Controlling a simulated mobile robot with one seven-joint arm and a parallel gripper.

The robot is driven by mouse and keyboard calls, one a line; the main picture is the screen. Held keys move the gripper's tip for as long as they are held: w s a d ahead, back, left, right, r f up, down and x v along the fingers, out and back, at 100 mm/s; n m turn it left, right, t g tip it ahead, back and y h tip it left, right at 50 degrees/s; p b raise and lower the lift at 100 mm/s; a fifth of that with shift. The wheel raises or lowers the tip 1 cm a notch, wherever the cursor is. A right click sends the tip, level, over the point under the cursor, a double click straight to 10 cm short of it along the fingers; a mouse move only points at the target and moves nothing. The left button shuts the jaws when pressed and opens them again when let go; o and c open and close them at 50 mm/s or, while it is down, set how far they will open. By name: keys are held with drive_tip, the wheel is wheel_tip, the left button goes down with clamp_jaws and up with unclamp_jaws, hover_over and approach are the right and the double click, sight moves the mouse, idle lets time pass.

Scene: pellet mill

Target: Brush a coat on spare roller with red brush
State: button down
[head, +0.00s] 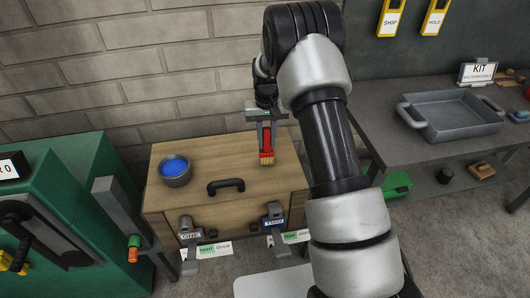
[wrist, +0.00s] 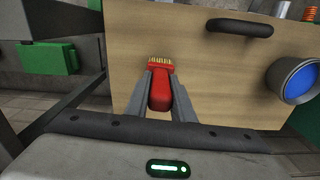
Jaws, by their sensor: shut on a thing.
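My gripper (head: 265,128) is shut on the red brush (head: 266,147), holding it by the handle with the tan bristles pointing down, above the wooden chest. The wrist view shows the same red brush (wrist: 160,92) between the two grey fingers, bristles outward. A grey pot with blue contents (head: 176,171) stands at the left of the chest top, apart from the brush; it also shows in the wrist view (wrist: 296,82). I cannot make out a thing that is surely the spare roller.
The wooden chest (head: 215,205) has a black handle (head: 226,186) and two labelled latches (head: 190,232) (head: 274,218) in front. A green machine (head: 75,200) stands at left. A grey tray (head: 455,115) sits on the bench at right. Most of the chest top is clear.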

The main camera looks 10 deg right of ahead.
sight(267, 128)
drive_tip(key=shift+r+p, duration=1.45)
drive_tip(key=shift+r, duration=1.4)
